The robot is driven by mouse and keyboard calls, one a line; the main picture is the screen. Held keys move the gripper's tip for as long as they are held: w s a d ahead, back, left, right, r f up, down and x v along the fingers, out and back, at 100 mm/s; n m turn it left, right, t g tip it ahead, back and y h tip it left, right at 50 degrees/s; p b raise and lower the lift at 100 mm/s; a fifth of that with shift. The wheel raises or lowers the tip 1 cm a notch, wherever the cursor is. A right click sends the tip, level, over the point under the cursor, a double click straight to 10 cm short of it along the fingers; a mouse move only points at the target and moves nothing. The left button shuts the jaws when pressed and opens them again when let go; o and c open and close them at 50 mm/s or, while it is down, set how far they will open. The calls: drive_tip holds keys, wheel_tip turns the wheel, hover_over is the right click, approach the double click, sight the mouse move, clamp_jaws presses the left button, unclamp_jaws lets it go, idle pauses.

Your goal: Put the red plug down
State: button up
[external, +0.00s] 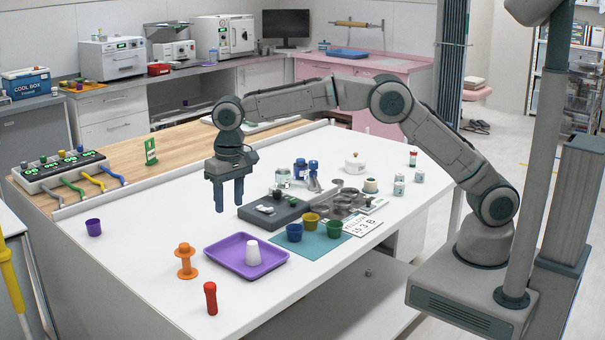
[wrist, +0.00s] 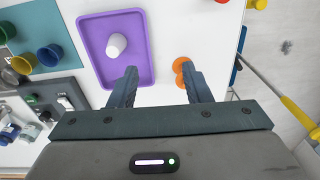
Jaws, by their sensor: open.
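The red plug (external: 210,299) stands upright on the white table near its front edge, apart from my gripper. A small red piece at the top edge of the wrist view (wrist: 222,2) seems to be the same plug, mostly cut off. My gripper (external: 229,208) is open and points down above the table, behind the purple tray. In the wrist view nothing is between its fingers (wrist: 160,72). An orange spool (external: 186,262) stands behind the plug and also shows beside one finger in the wrist view (wrist: 180,67).
The purple tray (external: 272,266) holds a white cup (external: 253,252). A purple cup (external: 93,227) stands to the left. Blue, yellow and green cups (external: 294,232) stand on a teal mat (external: 318,247). Bare white table lies around the plug and spool.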

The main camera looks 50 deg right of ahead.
drive_tip(key=s+d+r, duration=0.1)
drive_tip(key=d+r, duration=0.2)
drive_tip(key=d, duration=0.6)
drive_tip(key=s+d+r+t, duration=0.1)
drive_tip(key=s+d+r, duration=0.15)
drive_tip(key=d, duration=0.55)
drive_tip(key=s+d+r, duration=0.1)
drive_tip(key=d+r, duration=0.3)
drive_tip(key=d, duration=0.5)
drive_tip(key=s+d+f+t, duration=0.1)
drive_tip(key=s+d+f, duration=0.2)
drive_tip(key=s+d, duration=0.6)
drive_tip(key=s+d+f, duration=0.3)
drive_tip(key=s+d, duration=0.5)
drive_tip(key=s, duration=0.3)
drive_tip(key=shift+s+d+t, duration=0.35)
drive_tip(key=shift+t, duration=0.05)
